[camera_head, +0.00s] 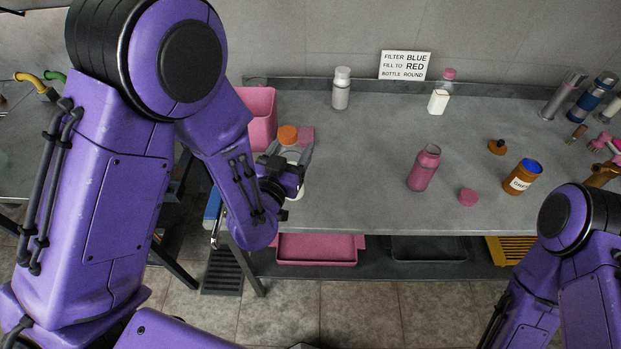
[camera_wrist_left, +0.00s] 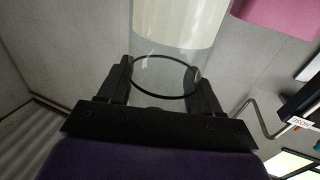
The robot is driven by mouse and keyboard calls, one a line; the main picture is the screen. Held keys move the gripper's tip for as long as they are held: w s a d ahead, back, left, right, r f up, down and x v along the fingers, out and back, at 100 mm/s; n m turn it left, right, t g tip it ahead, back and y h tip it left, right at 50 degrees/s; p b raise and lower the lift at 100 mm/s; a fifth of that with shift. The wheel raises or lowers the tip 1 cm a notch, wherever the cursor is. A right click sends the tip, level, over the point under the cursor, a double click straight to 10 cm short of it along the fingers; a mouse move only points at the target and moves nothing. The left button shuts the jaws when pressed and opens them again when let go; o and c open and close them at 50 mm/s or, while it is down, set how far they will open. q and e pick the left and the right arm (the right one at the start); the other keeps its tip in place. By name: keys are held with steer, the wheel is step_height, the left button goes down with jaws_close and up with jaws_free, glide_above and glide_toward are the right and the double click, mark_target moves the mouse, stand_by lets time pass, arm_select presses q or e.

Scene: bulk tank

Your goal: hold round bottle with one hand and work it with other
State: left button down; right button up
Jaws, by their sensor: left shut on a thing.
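A clear round bottle with an orange cap (camera_head: 288,134) is upright at the left end of the bench, partly hidden by my left arm. My left gripper (camera_head: 287,178) is shut on it from the front. In the left wrist view the bottle's clear wall (camera_wrist_left: 165,75) stands between the two black fingers (camera_wrist_left: 163,92), with a pale, cream-coloured part inside and a dark ring around its near end. I cannot tell whether its base touches the bench. My right arm (camera_head: 575,225) is at the lower right, and its gripper is not in view.
A pink bin (camera_head: 259,112) stands behind the held bottle. On the grey bench (camera_head: 350,190) are a pale bottle (camera_head: 341,90), a white bottle (camera_head: 438,102), a pink bottle (camera_head: 424,168), a pink cap (camera_head: 467,196) and a brown jar (camera_head: 522,179). The middle is clear. A sign (camera_head: 405,65) stands behind.

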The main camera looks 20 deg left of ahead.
mark_target(301, 149)
arm_select(q)
steer(key=s+d+r+m+h+p, duration=0.1)
steer(key=s+d+r+p, duration=0.1)
steer(key=s+r+p, duration=0.4)
arm_select(e)
step_height(301, 149, up, 8)
steer(key=r, duration=0.1)
arm_select(q)
steer(key=w+b, duration=0.2)
steer(key=b, duration=0.1)
steer(key=w+f+b, duration=0.1)
steer(key=b, duration=0.3)
steer(key=w+f+b, duration=0.1)
steer(key=w+b, duration=0.1)
steer(key=b, duration=0.1)
steer(key=shift+w+d+f+b, duration=0.1)
steer(key=shift+w+f+b, duration=0.1)
steer(key=shift+w+b, duration=0.15)
steer(key=w+f+p, duration=0.3)
steer(key=w+f, duration=0.3)
steer(key=w, duration=0.2)
steer(key=shift+w+d+f, duration=0.15)
steer(key=shift+w+d, duration=0.05)
steer(key=shift+w, duration=0.15)
arm_select(e)
step_height(301, 149, down, 8)
steer(key=shift+r, duration=0.2)
steer(key=shift+s, duration=0.1)
